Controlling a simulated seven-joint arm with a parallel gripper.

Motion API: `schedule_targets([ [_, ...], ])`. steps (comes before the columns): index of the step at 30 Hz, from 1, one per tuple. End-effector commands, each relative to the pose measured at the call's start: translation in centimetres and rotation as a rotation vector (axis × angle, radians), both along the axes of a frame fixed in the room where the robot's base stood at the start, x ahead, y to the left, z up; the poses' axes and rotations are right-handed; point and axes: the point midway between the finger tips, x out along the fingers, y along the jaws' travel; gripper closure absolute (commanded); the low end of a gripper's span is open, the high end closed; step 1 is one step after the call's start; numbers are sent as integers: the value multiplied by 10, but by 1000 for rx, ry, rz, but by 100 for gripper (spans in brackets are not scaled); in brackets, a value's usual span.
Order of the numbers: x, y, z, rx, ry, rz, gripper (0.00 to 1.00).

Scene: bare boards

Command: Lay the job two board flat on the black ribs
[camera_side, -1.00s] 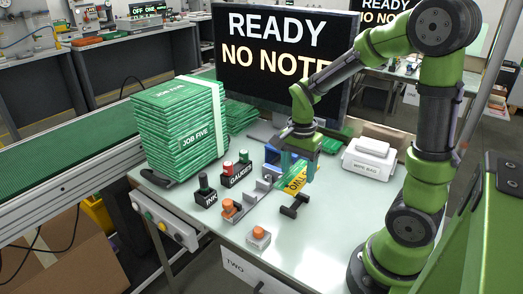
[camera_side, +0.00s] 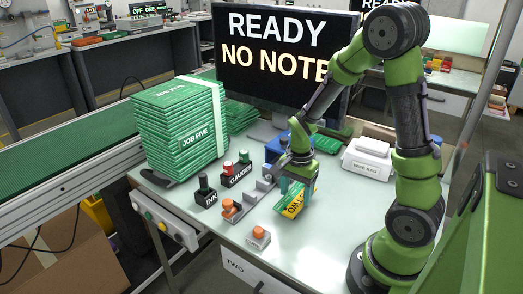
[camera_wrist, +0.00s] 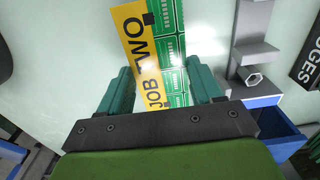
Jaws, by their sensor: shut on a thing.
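The job two board (camera_side: 293,203) is a green circuit panel with a yellow strip. It hangs tilted from my gripper (camera_side: 297,184) above the bench, with its lower edge toward the front. In the wrist view the board (camera_wrist: 168,45) runs up and away between the two green fingers of my gripper (camera_wrist: 162,92), its strip reading JOB TWO. The fingers are shut on its near end. The black ribs cannot be made out now; the board covers the spot where a black piece showed earlier. I cannot tell whether the board touches anything below.
A grey fixture (camera_side: 262,187) stands just left of the board. Orange-topped buttons (camera_side: 259,237), the INK box (camera_side: 206,194) and the GAUGES box (camera_side: 237,171) stand farther left and front. A white wipe box (camera_side: 369,158) is at right. The front-right bench is clear.

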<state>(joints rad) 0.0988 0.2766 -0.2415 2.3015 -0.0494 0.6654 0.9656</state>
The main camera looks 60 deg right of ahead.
Motion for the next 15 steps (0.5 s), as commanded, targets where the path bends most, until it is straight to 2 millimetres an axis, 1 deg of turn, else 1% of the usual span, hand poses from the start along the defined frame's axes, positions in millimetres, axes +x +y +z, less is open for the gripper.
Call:
schedule_targets([
  [15, 0, 0, -3, 0, 0, 1, 66],
])
